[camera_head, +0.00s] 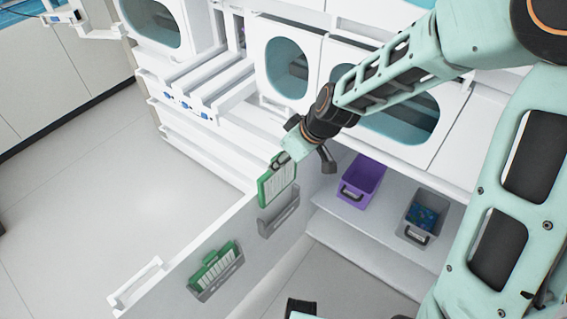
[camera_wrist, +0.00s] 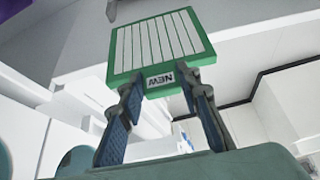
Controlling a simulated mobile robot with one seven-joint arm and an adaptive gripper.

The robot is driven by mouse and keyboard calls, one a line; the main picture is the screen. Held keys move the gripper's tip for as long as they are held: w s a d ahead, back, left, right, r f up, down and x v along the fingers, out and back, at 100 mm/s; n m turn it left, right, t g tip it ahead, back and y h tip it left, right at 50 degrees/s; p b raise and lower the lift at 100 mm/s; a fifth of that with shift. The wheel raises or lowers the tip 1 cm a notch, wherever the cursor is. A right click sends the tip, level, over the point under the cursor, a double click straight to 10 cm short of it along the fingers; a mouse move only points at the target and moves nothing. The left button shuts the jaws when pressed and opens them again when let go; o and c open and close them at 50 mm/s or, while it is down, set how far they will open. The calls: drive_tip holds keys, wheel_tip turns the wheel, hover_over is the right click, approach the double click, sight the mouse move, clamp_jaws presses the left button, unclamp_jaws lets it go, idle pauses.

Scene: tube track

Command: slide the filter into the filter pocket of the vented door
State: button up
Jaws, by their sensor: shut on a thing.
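My gripper (camera_head: 281,158) is shut on a filter (camera_head: 276,184) with a green frame and white pleats. In the wrist view the filter (camera_wrist: 160,45) sits between the two fingertips (camera_wrist: 165,92), which grip its labelled edge marked "NEW". The open door (camera_head: 170,275) carries two grey pockets. The filter hangs upright just above the empty-looking upper pocket (camera_head: 280,220); I cannot tell whether its lower edge is inside the rim. The lower-left pocket (camera_head: 218,284) holds a green-framed filter or filters (camera_head: 212,262).
Behind the door, a shelf (camera_head: 345,218) bears a purple bin (camera_head: 362,182) and a grey bin (camera_head: 408,230) with dark blue contents. White machines with round-cornered windows (camera_head: 287,70) stand behind my arm. The floor (camera_head: 110,190) left of the door is clear.

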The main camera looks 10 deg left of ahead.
drive_tip(key=b, duration=0.3)
hover_over(280, 185)
drive_tip(key=shift+s+d+f, duration=0.1)
drive_tip(key=shift+d+f, duration=0.15)
drive_tip(key=shift+f, duration=0.9)
drive_tip(key=shift+s+d+f, duration=0.1)
drive_tip(key=shift+d+f, duration=0.1)
drive_tip(key=shift+f, duration=0.9)
drive_tip(key=shift+f+b, duration=0.55)
drive_tip(key=shift+b, duration=0.15)
drive_tip(key=shift+f+b, duration=0.5)
drive_tip(key=shift+f, duration=0.25)
drive_tip(key=shift+f+b, duration=0.55)
drive_tip(key=shift+f, duration=0.15)
drive_tip(key=shift+f+b, duration=0.6)
drive_tip(key=shift+f, duration=0.1)
